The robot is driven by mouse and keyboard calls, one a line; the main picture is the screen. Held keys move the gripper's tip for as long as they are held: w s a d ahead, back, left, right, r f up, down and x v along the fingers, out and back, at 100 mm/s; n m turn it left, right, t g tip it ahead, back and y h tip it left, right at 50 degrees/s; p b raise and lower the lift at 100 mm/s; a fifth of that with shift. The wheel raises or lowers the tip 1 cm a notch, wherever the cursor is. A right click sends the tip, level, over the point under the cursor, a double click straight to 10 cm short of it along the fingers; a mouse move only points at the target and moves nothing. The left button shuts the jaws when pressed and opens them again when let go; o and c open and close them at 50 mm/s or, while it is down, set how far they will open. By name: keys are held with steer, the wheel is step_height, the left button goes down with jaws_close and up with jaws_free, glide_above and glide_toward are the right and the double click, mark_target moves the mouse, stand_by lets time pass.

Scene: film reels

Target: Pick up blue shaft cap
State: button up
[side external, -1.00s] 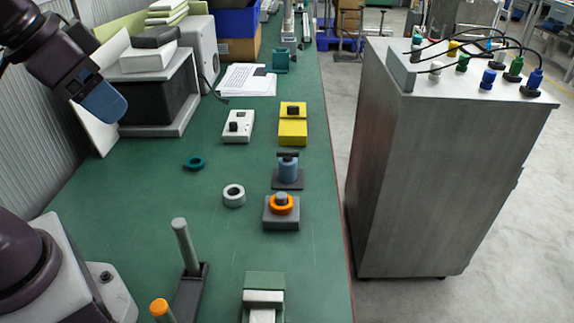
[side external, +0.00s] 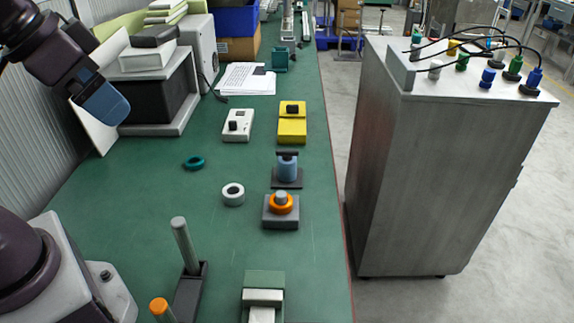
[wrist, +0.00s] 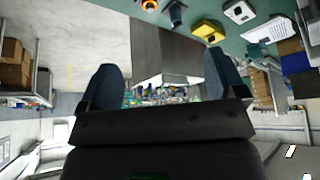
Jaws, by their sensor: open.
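A blue-grey cylinder (side external: 287,169) with a dark top stands upright on a dark square base in the side external view. In front of it, a small blue-grey cap (side external: 281,197) shows in the middle of an orange ring (side external: 281,208) on a grey block. I cannot tell for certain which is the blue shaft cap. My gripper (side external: 112,112) is up at the left, well apart from both. In the wrist view my gripper (wrist: 165,80) is open, with nothing between its fingers. The orange ring (wrist: 150,5) and the blue-grey cylinder (wrist: 175,14) show at the top edge.
A white ring (side external: 233,195) and a teal ring (side external: 194,163) lie on the green bench. Yellow (side external: 292,130) and white (side external: 238,127) boxes stand behind. Upright posts (side external: 185,245) and a green holder (side external: 263,283) are in front. A grey cabinet (side external: 450,180) stands beyond the bench's right edge.

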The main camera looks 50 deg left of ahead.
steer(key=m+t+y, duration=0.1)
steer(key=m+y, duration=0.9)
steer(key=m, duration=1.4)
glide_toward(287, 153)
steer(key=s+f, duration=0.1)
steer(key=s, duration=0.3)
steer(key=s+f, duration=0.1)
steer(key=s, duration=0.1)
steer(key=shift+s+a+f, duration=0.3)
steer(key=shift+s+a, duration=0.05)
steer(key=shift+s, duration=0.05)
steer(key=w+m+t, duration=0.1)
steer(key=w+d+r+m+t, duration=0.1)
steer(key=w+t, duration=0.1)
steer(key=w, duration=0.1)
steer(key=shift+d+r+m, duration=0.3)
steer(key=shift+m, duration=0.1)
steer(key=x, duration=0.7)
steer(key=shift+a+f, duration=0.1)
steer(key=shift+x, duration=2.85)
